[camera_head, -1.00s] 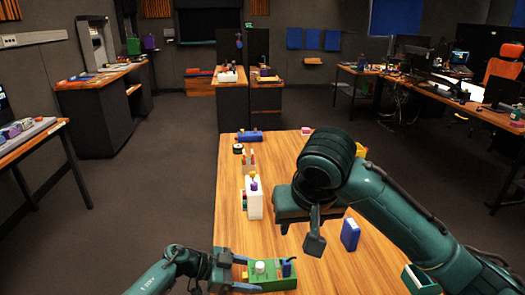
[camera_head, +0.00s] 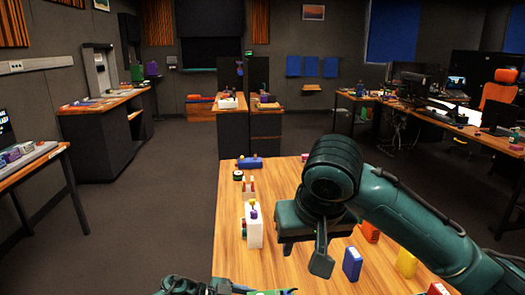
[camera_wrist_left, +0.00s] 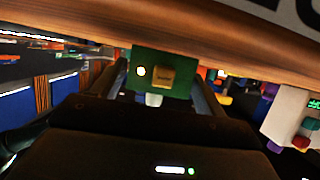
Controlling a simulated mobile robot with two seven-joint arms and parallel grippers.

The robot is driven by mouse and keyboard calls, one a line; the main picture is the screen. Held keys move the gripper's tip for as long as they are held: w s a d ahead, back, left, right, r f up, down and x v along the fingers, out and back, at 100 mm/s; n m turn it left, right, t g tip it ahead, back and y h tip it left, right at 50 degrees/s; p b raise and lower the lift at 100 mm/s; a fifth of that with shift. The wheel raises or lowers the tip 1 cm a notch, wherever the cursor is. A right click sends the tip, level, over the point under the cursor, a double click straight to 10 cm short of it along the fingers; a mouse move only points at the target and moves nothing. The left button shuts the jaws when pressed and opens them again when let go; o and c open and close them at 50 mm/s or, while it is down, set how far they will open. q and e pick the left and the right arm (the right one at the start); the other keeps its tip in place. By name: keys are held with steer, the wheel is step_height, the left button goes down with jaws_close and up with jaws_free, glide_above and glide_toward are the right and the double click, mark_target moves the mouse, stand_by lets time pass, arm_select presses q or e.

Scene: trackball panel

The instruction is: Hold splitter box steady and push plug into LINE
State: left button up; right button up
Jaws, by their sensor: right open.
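The splitter box is a green box that shows only as a thin sliver (camera_head: 276,292) at the bottom edge of the head view. In the left wrist view its green face (camera_wrist_left: 147,62) carries a yellow block and a glowing light. My left gripper (camera_wrist_left: 160,88) has a finger close along each side of it; whether they press on it I cannot tell. My right gripper (camera_head: 303,257) is open, above the table and beyond the splitter box, with nothing seen in it. I cannot make out the plug or the LINE socket now.
On the wooden table (camera_head: 235,262) a white box (camera_head: 254,226) with purple and yellow knobs stands left of my right gripper. A blue box (camera_head: 352,264), a yellow block (camera_head: 405,263) and a red-orange block (camera_head: 370,231) stand on the right. A blue roll (camera_head: 250,162) lies at the back.

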arm_select(q)
steer(key=o, duration=0.3)
steer(key=v, duration=1.2)
steer(key=shift+o, duration=1.3)
steer(key=shift+p+v, duration=0.85)
steer(key=shift+v, duration=2.15)
steer(key=shift+r, duration=0.1)
